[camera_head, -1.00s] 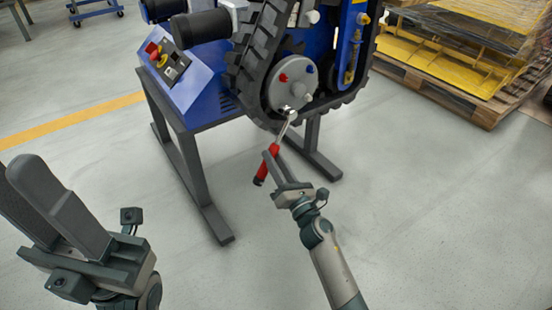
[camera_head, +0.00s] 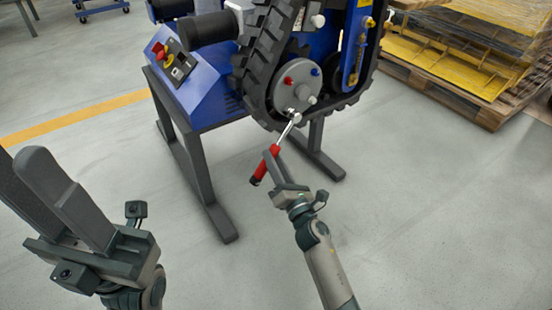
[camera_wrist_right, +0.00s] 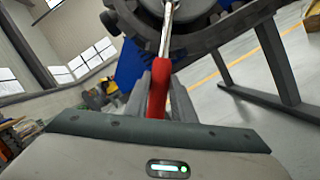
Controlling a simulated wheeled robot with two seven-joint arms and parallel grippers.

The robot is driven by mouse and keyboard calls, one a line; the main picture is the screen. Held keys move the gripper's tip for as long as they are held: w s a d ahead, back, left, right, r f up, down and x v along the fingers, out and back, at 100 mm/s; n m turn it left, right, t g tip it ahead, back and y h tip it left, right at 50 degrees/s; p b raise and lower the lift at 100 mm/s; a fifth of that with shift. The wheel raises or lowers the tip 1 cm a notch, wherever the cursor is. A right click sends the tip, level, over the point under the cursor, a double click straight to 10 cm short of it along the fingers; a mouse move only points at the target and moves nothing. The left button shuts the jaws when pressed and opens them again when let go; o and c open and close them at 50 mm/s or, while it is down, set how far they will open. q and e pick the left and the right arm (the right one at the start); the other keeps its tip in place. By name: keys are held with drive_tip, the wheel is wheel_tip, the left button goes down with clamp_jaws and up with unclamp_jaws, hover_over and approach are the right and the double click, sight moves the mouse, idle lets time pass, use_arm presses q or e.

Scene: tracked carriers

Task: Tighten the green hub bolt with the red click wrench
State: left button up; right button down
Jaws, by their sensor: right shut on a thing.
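The red click wrench (camera_head: 265,166) has a red handle and a silver shaft, and slants up to the hub (camera_head: 297,84) on the tracked carrier. Its head (camera_head: 295,117) is at the hub's lower edge. I see no green bolt; the wrench head may cover it. Red (camera_head: 288,80) and blue (camera_head: 315,71) bolts show on the hub. My right gripper (camera_head: 271,163) is shut on the red handle, which also shows between its fingers in the right wrist view (camera_wrist_right: 158,90). My left gripper (camera_head: 30,170) is away at lower left, holding nothing visible; its finger gap is unclear.
The black rubber track (camera_head: 257,65) surrounds the hub. The carrier rests on a grey stand (camera_head: 198,170) with legs near the wrench. A control box (camera_head: 182,75) is at left. A pallet (camera_head: 470,98) with yellow parts stands at back right. The floor at right is clear.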

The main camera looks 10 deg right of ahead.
drive_tip(key=shift+s+a, duration=0.1)
drive_tip(key=shift+a, duration=0.1)
idle(0.3)
drive_tip(key=shift+s+a+r+m+p, duration=0.15)
drive_tip(key=shift+a+r+m+p, duration=0.3)
drive_tip(key=shift+m+p, duration=0.4)
drive_tip(key=shift+s+a+r+m+h+p, duration=0.1)
drive_tip(key=shift+a+r+m+h+p, duration=0.4)
drive_tip(key=shift+p, duration=0.25)
drive_tip(key=shift+d+f+n+b, duration=0.25)
drive_tip(key=shift+d+b, duration=0.1)
drive_tip(key=shift+b, duration=0.15)
drive_tip(key=shift+s, duration=0.1)
drive_tip(key=shift+s+d+p, duration=0.2)
drive_tip(key=shift+s+d, duration=0.15)
drive_tip(key=shift+s, duration=0.4)
drive_tip(key=shift+s+d+p, duration=0.2)
drive_tip(key=shift+s+d, duration=0.15)
drive_tip(key=shift+s, duration=0.5)
